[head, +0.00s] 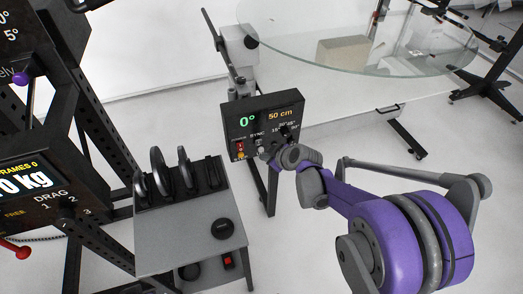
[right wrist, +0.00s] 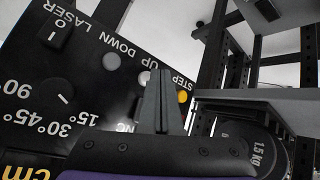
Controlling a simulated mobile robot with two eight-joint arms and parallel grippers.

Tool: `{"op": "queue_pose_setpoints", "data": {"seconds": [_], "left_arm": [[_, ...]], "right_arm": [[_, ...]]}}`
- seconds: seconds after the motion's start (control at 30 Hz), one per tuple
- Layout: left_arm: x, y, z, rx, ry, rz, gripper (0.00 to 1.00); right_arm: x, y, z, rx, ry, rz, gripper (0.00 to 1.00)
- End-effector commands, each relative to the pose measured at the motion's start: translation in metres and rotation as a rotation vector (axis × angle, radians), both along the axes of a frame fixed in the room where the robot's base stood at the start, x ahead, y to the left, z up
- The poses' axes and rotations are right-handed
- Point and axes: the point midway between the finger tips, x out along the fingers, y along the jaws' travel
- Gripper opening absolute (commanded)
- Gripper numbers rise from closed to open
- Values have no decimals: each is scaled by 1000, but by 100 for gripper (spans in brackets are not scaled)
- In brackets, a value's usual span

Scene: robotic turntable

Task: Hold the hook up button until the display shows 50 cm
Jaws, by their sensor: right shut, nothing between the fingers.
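The black control box (head: 262,122) stands in the middle of the head view. Its display shows a green 0° and an orange 50 cm (head: 280,114). In the right wrist view the panel (right wrist: 75,85) is tilted and carries the labels LASER, DOWN, UP and STEP. A pale button (right wrist: 112,62) lies by DOWN, another (right wrist: 145,77) by UP, and a yellow one (right wrist: 183,97) by STEP. My right gripper (head: 266,149) is shut and empty at the panel's lower part. Its fingers (right wrist: 160,90) partly cover the area beside the UP button; whether they touch it I cannot tell. My left gripper is not in view.
A grey cart (head: 190,238) with weight plates stands left of the box. A black rack with a display (head: 35,180) is at the left edge. A round glass table (head: 300,45) is behind.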

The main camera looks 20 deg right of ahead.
Motion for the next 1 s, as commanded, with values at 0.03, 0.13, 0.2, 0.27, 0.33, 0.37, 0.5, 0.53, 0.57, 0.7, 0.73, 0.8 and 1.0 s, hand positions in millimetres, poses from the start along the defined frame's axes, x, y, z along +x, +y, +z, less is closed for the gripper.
{"op": "queue_pose_setpoints", "data": {"seconds": [0.03, 0.13, 0.2, 0.27, 0.33, 0.37, 0.5, 0.53, 0.57, 0.7, 0.73, 0.8, 1.0], "left_arm": [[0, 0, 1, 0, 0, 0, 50], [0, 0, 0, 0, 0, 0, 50], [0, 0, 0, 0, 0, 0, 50], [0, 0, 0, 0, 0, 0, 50], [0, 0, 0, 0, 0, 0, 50], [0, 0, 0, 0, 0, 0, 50], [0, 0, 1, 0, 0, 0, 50], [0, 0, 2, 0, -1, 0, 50], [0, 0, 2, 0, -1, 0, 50], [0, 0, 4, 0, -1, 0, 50], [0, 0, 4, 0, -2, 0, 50], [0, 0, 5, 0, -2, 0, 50], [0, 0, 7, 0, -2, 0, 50]], "right_arm": [[-2, 0, 0, 0, 0, 0, 0], [-3, 0, 0, 0, 0, 0, 0], [-3, 0, 0, 0, 0, 0, 0], [-3, 0, 0, 0, 0, 0, 0], [-3, 0, 0, 0, 0, 0, 0], [-3, 0, 0, 0, 0, 0, 0], [-9, 0, 0, 0, 0, 0, 0], [-12, 0, 0, 0, 0, 0, 0], [-14, 1, 1, 0, 0, 0, 0], [-28, 1, 1, 0, 0, -1, 0], [-31, 1, 1, 0, 0, -1, 0], [-38, 2, 1, 0, 0, -1, 0], [-53, 3, 0, 1, 0, -1, 0]]}}
